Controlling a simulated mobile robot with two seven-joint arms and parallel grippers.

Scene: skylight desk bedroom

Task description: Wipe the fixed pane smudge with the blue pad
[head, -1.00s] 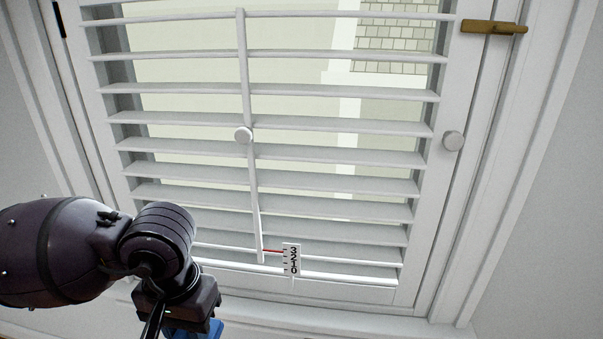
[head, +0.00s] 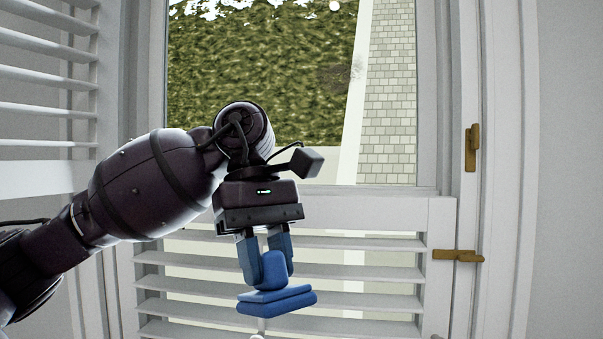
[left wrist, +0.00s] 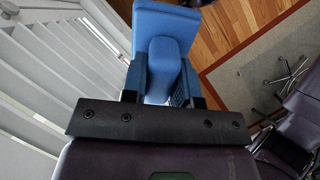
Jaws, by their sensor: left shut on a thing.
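The blue pad (head: 276,301) hangs below my left gripper (head: 266,262), which is shut on its upright blue grip. The pad also shows in the left wrist view (left wrist: 167,32), beyond the fingers. A faint, dull greyish patch that looks like the smudge (head: 336,77) is on the window pane (head: 260,80), in its upper right part. My gripper and the pad are below and left of this patch, in front of the lower shutter. The pad looks apart from the pane. My right gripper is not in view.
A white louvred shutter (head: 370,327) fills the opening below the pane. Another shutter panel (head: 45,125) stands at the left. The left wrist view shows wood floor (left wrist: 230,25) and a rug.

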